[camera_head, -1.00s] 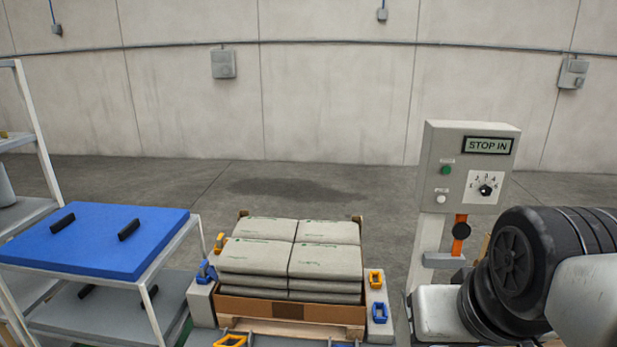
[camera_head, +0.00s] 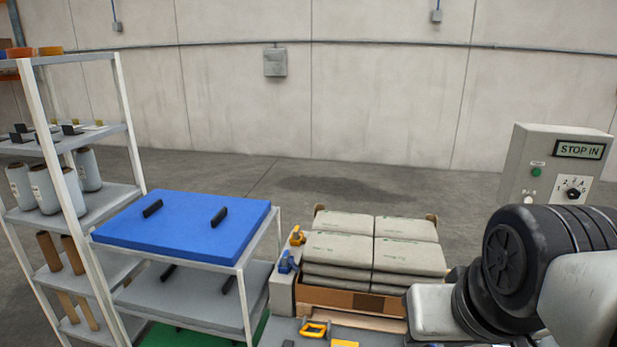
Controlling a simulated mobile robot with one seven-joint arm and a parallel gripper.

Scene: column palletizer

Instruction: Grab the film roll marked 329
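Several film rolls (camera_head: 43,189), grey-white with small labels, stand upright on a middle shelf of the rack at the far left. The labels are too small to read, so I cannot tell which roll is marked 329. Part of my arm, dark and grey, shows at the right edge. My gripper is not in view.
The grey rack (camera_head: 99,213) also holds brown tubes (camera_head: 50,252) lower down. A table with a blue top (camera_head: 185,224) stands beside it. Right of that is a pallet of grey bags (camera_head: 375,248). A control box (camera_head: 556,170) reads STOP IN. The floor behind is open.

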